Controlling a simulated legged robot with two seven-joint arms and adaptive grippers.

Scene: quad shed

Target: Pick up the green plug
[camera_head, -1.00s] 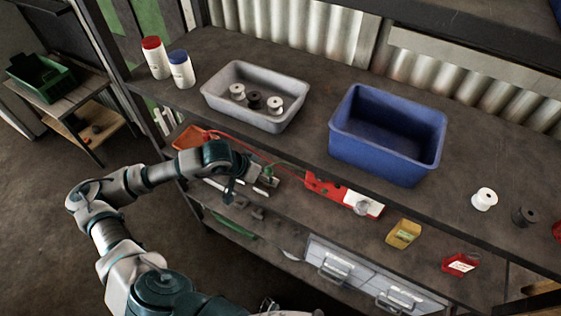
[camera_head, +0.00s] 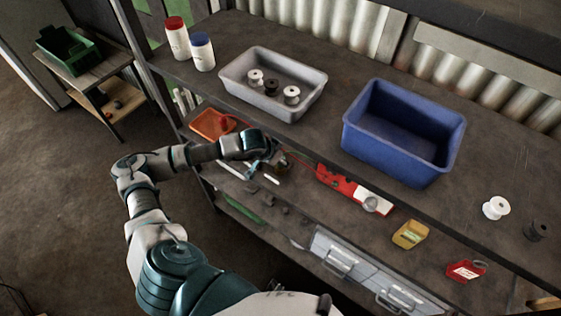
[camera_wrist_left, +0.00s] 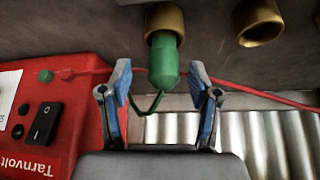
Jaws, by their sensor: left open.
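The green plug (camera_wrist_left: 164,62) sits upright in the left wrist view, with its top end in a brass socket (camera_wrist_left: 164,22). A green lead hangs from its lower end. My left gripper (camera_wrist_left: 165,82) is open, with one blue-padded finger on each side of the plug. The plug's lower end is between the fingertips, and I see gaps on both sides. In the head view my left gripper (camera_head: 272,165) is over the shelf's front area, left of the red box, and the plug cannot be made out there. My right gripper is not in view.
The red Tarnvolt box (camera_head: 342,184) lies right of the gripper. A red cable (camera_wrist_left: 262,94) runs behind the fingers. A second brass socket (camera_wrist_left: 258,22) is empty.

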